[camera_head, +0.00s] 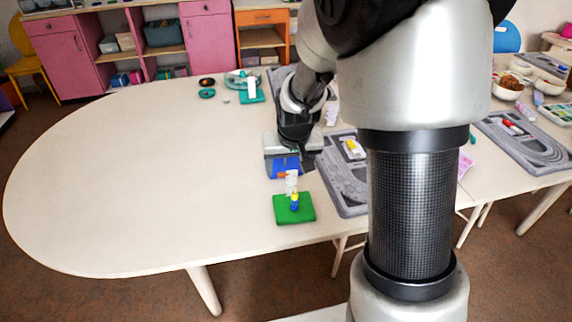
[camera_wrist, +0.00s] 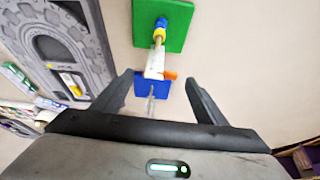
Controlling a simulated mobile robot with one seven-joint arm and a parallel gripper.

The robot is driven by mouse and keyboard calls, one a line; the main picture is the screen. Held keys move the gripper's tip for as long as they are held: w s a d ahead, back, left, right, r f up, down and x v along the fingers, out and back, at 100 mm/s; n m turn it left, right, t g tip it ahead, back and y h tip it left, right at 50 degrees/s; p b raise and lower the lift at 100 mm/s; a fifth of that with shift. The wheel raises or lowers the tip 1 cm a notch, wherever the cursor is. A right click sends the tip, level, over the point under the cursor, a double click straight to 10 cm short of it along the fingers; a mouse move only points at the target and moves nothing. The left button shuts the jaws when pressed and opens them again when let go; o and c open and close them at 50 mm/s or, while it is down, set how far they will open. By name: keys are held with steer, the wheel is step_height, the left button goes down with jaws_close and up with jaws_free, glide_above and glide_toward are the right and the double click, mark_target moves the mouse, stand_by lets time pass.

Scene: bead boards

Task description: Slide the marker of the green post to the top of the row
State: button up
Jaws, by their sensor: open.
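The green board (camera_head: 283,214) lies near the table's front edge, with a blue bead (camera_head: 295,206) and a yellow bead (camera_head: 294,196) stacked on its post. A white upright piece (camera_head: 291,183) stands above the beads, with a small orange piece (camera_head: 282,175) at its side. I cannot tell surely whether the orange piece is the marker. In the wrist view, the green board (camera_wrist: 178,38) is at the top and the orange piece (camera_wrist: 170,75) is beside the white piece (camera_wrist: 156,64). My gripper (camera_wrist: 159,77) is open, its fingers apart on either side of these pieces in the picture.
A blue board (camera_head: 283,169) lies just behind the green one, partly under my gripper in the head view. Grey track mats (camera_head: 345,188) lie to the right. The table's left side is clear.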

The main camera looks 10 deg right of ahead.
steer(key=shift+w+f, duration=0.15)
steer(key=shift+f, duration=0.15)
steer(key=c, duration=1.1)
